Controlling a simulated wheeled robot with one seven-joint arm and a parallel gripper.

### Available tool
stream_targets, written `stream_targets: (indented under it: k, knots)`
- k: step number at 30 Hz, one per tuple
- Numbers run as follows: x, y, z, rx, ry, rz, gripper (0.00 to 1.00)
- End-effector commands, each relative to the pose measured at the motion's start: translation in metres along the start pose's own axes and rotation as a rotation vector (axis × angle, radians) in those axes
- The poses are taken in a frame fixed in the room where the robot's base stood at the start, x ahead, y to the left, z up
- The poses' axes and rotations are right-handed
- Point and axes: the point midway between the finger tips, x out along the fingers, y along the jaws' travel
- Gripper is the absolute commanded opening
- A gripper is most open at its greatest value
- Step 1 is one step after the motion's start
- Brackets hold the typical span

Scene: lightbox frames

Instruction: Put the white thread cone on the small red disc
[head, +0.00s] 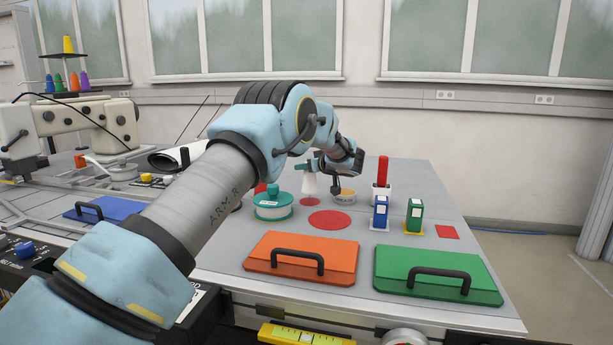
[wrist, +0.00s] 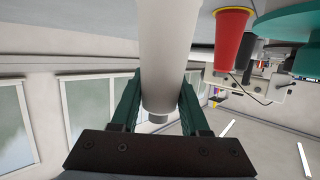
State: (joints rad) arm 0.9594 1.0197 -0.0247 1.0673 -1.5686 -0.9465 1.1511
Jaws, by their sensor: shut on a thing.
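The white thread cone (head: 309,184) stands upright at the back of the worktable in the head view. My gripper (head: 308,166) is shut on its upper part. In the wrist view the cone (wrist: 166,50) fills the space between the two dark green fingers of my gripper (wrist: 158,98). The small red disc (head: 310,202) lies flat on the table, directly below the cone's base in the head view. I cannot tell whether the base touches it. A larger red disc (head: 330,220) lies nearer to me and is bare.
A teal round container (head: 272,208) stands left of the discs, and a round tin (head: 344,197) close to the right. Orange (head: 300,257) and green (head: 437,275) handled panels lie in front.

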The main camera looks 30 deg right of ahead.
Motion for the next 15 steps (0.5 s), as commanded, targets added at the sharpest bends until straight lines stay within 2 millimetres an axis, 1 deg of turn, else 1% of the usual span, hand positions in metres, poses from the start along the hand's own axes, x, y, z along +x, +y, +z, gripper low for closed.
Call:
stream_targets:
  k: [6, 15]
  knots:
    - [0.008, 0.001, 0.027, 0.004, -0.001, 0.001, 0.00]
    - [0.009, 0.000, 0.030, 0.002, 0.000, 0.001, 0.00]
